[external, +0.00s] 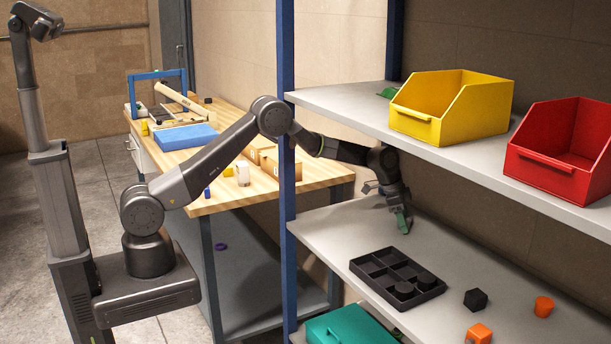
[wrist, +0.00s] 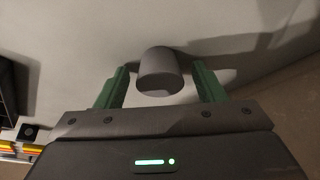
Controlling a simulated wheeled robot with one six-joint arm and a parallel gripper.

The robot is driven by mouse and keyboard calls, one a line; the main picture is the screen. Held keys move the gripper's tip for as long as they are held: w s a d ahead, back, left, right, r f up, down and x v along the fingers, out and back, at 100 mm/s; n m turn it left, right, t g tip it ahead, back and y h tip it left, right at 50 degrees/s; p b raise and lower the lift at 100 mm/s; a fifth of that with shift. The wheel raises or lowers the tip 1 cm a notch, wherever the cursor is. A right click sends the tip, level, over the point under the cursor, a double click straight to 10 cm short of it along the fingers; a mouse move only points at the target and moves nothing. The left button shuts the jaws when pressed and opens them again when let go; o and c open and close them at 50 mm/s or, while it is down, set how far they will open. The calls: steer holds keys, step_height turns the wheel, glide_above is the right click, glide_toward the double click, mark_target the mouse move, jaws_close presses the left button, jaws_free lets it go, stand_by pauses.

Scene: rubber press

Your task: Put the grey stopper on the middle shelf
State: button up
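The grey stopper (wrist: 160,72) shows in the wrist view, standing on a light grey surface between the two green fingers of my gripper (wrist: 161,87). There is a gap on each side of it, so the fingers are open and do not touch it. In the external view my gripper (external: 397,212) points down just above the back of the middle shelf (external: 335,235), under the upper shelf. I cannot make out the stopper there; the gripper seems to hide it.
A black compartment tray (external: 372,268) with dark round pieces stands on the middle shelf. The upper shelf (external: 345,103) holds yellow (external: 455,105) and red bins (external: 562,150) overhead.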

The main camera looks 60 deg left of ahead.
steer(key=shift+r, duration=0.25)
steer(key=b+v, duration=0.1)
steer(key=v, duration=0.6)
steer(key=shift+r, duration=0.15)
